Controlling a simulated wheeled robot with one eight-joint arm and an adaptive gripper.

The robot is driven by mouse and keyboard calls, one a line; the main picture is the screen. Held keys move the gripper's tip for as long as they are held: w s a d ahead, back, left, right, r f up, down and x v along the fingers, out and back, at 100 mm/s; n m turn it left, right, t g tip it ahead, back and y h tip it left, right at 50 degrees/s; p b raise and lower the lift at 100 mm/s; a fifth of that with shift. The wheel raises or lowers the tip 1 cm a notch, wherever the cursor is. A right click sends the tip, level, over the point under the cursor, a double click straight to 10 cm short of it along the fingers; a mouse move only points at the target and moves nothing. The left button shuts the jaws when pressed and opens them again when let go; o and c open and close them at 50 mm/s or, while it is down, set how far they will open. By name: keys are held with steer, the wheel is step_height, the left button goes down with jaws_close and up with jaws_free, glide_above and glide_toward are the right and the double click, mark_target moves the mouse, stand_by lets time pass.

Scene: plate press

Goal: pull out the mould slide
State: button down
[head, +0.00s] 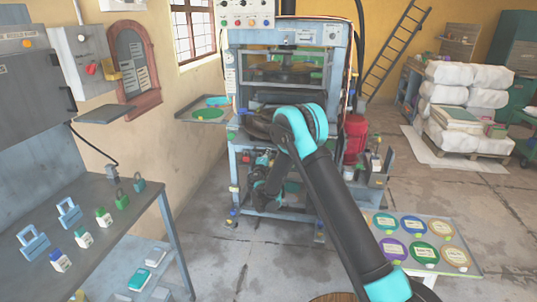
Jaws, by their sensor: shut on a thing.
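The press (342,42) stands at the back centre, a blue-grey frame with an open middle bay and a dark upper plate inside. My arm reaches from the lower right up to the front of the press. Its teal elbow and dark links cover the middle of the press at bench height. The mould slide cannot be made out clearly behind my arm.
A side tray (190,116) juts out left of the press. A board of coloured discs (467,270) stands at the lower right. A red cylinder (355,135) is right of the press. Floor (215,255) before the press is clear.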

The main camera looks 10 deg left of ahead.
steer(key=c, duration=1.6)
jaws_free()
steer(key=shift+o, duration=0.2)
steer(key=s, duration=1.2)
steer(key=shift+a, duration=0.25)
